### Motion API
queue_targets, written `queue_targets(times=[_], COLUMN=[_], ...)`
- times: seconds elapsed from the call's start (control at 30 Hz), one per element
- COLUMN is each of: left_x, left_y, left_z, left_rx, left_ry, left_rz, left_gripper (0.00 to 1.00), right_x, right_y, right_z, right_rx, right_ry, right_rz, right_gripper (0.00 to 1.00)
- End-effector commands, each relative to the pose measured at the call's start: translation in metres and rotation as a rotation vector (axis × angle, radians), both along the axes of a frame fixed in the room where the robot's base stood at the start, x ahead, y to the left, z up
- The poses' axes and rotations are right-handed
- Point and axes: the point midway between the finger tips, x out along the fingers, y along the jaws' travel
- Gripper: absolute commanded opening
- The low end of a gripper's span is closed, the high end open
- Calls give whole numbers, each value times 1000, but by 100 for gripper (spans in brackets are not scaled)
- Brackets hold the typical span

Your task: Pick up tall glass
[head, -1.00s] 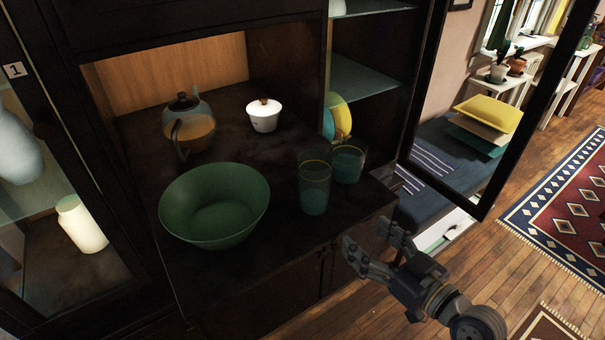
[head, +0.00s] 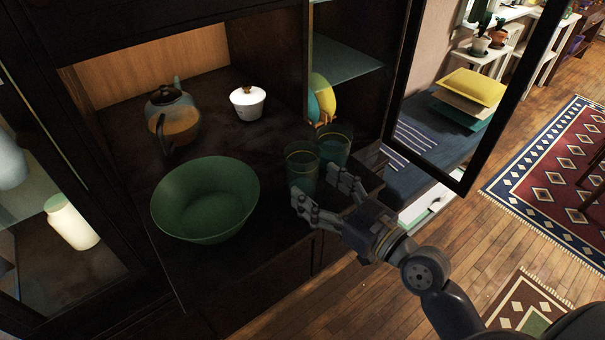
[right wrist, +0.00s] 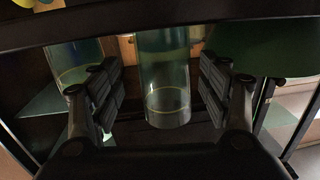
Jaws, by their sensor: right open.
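Two clear teal glasses with yellow rims stand side by side on the dark cabinet shelf. The front one, a tall glass (head: 302,163), is nearest my right gripper (head: 317,188). The other glass (head: 336,150) is just behind it to the right. My right gripper is open, its fingers pointing at the front glass and partly covering its lower part. In the right wrist view the tall glass (right wrist: 164,85) appears centred between the two spread fingers, with no contact visible. The other glass (right wrist: 74,65) is outside the left finger. My left gripper is not in view.
A green bowl (head: 205,198) stands left of the glasses. Yellow and teal plates (head: 322,97) stand at the right compartment. An open cabinet door (head: 487,125) stands to the right.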

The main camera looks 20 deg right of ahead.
Motion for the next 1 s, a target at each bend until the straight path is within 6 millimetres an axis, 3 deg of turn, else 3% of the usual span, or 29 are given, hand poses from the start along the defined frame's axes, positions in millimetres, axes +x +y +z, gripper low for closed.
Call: queue_targets(times=[0.1,0.27,0.57,0.8,1.0], left_x=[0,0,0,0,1], left_y=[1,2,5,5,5], left_z=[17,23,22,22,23], left_rx=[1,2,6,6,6], left_ry=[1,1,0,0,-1], left_rz=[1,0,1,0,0], left_gripper=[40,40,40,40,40], right_x=[15,32,36,35,36], right_y=[12,21,23,23,23], right_z=[6,3,0,0,1], right_rx=[6,3,0,0,1], right_ry=[-1,-1,0,0,-2], right_rz=[-1,1,1,1,1], right_gripper=[70,70,70,16,14])
